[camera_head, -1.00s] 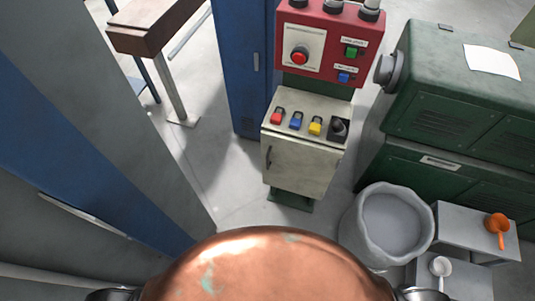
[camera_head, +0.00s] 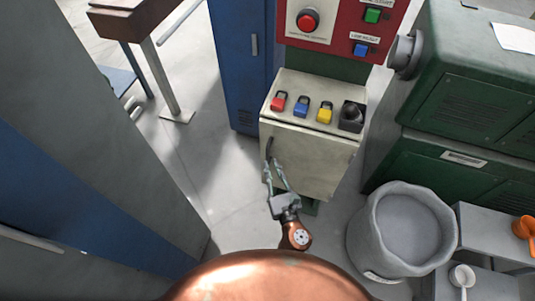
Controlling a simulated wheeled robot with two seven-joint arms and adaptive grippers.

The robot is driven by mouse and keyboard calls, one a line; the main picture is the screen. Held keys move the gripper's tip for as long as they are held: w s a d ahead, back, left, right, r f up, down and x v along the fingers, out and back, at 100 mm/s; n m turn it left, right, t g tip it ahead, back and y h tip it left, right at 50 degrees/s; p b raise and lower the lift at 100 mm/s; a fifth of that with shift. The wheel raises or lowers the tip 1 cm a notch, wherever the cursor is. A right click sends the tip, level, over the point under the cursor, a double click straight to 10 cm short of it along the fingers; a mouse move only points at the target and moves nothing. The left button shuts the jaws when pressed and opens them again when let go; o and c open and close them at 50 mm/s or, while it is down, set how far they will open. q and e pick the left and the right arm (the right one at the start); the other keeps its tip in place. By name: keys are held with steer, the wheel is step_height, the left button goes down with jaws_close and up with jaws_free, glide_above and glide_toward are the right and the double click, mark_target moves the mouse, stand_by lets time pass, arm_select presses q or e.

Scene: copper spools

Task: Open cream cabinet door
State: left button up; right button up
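The cream cabinet (camera_head: 312,160) stands below a sloped panel, and its door is shut. A dark vertical handle (camera_head: 269,148) is at the left side of the door. My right gripper (camera_head: 272,164) is in front of the door, with its fingertips at the lower end of the handle. Its two fingers are apart with a gap between them. I cannot tell whether they touch the handle. My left gripper is not in view.
A red control box (camera_head: 340,30) is above the cabinet. A blue locker (camera_head: 238,60) stands left of it. A grey bin (camera_head: 365,225) and a green machine (camera_head: 470,95) are at the right. Clear floor (camera_head: 205,170) lies left of the cabinet.

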mark_target(268, 156)
steer(key=x, duration=0.6)
steer(key=shift+f, duration=0.1)
jaws_close()
stand_by(0.4)
